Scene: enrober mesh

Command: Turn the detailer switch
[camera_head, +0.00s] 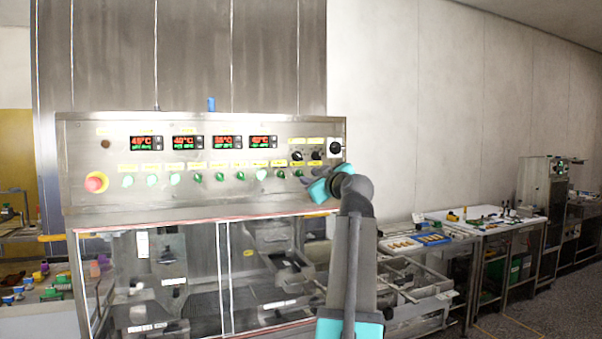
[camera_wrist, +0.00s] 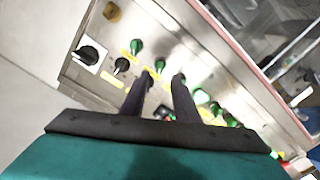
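A steel control panel (camera_head: 225,193) carries a row of green switches with yellow labels. The labels are too small to read, so I cannot tell which switch is the detailer switch. My gripper (camera_head: 309,179) is at the panel's right end, by the end of the switch row. In the wrist view, my gripper (camera_wrist: 163,77) has its two dark fingers apart with a gap between them. One green switch (camera_wrist: 160,65) shows at the gap, just beyond the fingertips; I cannot tell whether they touch it. Another green switch (camera_wrist: 136,46) is outside the fingers, up and left.
Black knobs (camera_head: 316,155) and a larger black rotary switch (camera_head: 336,148) sit on the panel's right side. Red-and-green displays (camera_head: 228,142) line the top. A red emergency button (camera_head: 96,182) is at the left. A clear-sided enclosure (camera_head: 190,280) stands below.

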